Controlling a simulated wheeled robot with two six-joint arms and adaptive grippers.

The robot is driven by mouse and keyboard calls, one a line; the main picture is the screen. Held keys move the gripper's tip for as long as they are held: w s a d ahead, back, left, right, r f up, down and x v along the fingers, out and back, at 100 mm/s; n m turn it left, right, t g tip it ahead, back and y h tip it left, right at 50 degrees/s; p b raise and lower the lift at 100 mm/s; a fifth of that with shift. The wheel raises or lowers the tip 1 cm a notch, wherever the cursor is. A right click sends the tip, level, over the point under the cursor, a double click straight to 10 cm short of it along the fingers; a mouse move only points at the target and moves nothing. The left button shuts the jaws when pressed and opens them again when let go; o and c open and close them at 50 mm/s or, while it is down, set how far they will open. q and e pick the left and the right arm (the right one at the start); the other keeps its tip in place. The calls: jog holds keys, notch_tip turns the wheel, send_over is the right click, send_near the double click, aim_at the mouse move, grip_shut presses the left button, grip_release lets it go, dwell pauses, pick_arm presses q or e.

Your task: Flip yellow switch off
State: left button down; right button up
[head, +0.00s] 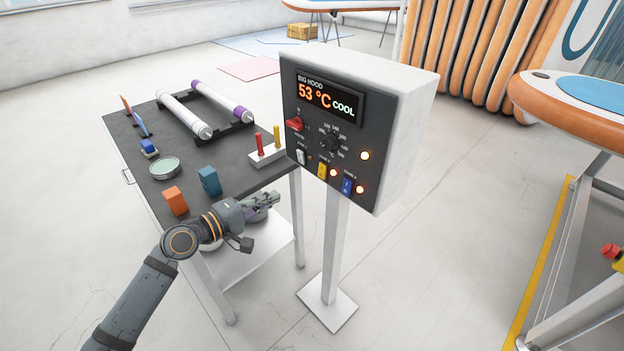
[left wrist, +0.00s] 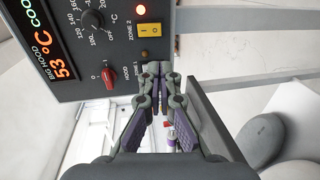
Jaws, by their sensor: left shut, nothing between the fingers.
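The control box (head: 330,122) stands on a white post, its black front showing "53 °C COOL". The yellow switch (head: 322,170) sits on its lower edge between a white switch (head: 301,157) and a blue switch (head: 347,186). A lit orange-red lamp (head: 333,172) is beside the yellow switch. In the left wrist view the yellow switch (left wrist: 150,30) and its lit lamp (left wrist: 141,9) are just beyond the fingertips. My left gripper (head: 276,197) is shut and empty, left of and below the switches, apart from the panel. My right gripper is out of view.
A red knob (head: 295,124) and black dial (head: 331,142) sit above the switches. A dark-topped cart (head: 190,150) with blocks, rolls and a red-and-yellow-lever unit (head: 268,154) stands close behind my left arm. Floor right of the post is clear.

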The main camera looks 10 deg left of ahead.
pick_arm(q)
jog(key=shift+s+d+r, duration=0.1)
jog(key=shift+d+r, duration=0.15)
jog(key=shift+r, duration=0.15)
jog(key=p, duration=0.2)
send_near(320, 175)
jog(key=x, duration=0.7)
jog(key=shift+r, duration=0.1)
